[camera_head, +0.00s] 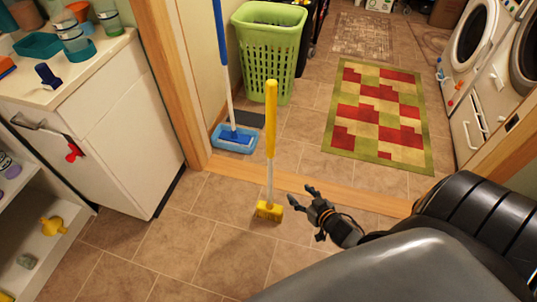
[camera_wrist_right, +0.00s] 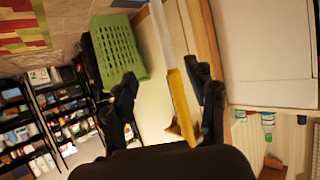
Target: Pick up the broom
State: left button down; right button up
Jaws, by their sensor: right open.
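The broom stands upright on the tiled floor in the middle of the head view, with a yellow upper handle (camera_head: 271,120), a pale lower shaft and a yellow brush head (camera_head: 269,211). My right gripper (camera_head: 299,194) is open and empty, to the right of the broom's lower shaft in the head view. In the right wrist view the yellow handle (camera_wrist_right: 180,105) shows between the spread fingers of the right gripper (camera_wrist_right: 166,92). A visible gap separates gripper and broom in the head view. My left gripper is not in view.
A blue mop (camera_head: 234,137) stands in a doorway behind the broom, beside a green laundry basket (camera_head: 268,45). A white cabinet (camera_head: 110,130) is on the left. A red and green rug (camera_head: 378,110) and white washers (camera_head: 475,40) lie beyond. The floor around the broom is clear.

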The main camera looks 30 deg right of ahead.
jog(key=w+d+r+t+y+b, duration=0.1)
jog(key=w+d+r+t+b, duration=0.15)
jog(key=w+r+b, duration=0.2)
jog(key=n+t+y+b, duration=0.1)
jog(key=t+b, duration=0.1)
send_near(274, 140)
jog(key=shift+t, duration=0.25)
jog(key=w, duration=0.3)
jog(key=w+b, duration=0.1)
jog(key=w, duration=0.2)
jog(key=shift+a+f, duration=0.1)
jog(key=shift+f, duration=0.1)
jog(key=shift+w+a+b, duration=0.15)
jog(key=shift+w+b, duration=0.15)
jog(key=shift+w, duration=1.1)
jog(key=shift+w+a+b, duration=0.15)
jog(key=shift+w+b, duration=0.1)
jog(key=shift+w, duration=1.2)
grip_shut()
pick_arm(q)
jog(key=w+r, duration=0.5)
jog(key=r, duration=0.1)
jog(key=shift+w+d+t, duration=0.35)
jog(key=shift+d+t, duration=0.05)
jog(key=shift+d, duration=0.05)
pick_arm(e)
jog(key=shift+r, duration=0.1)
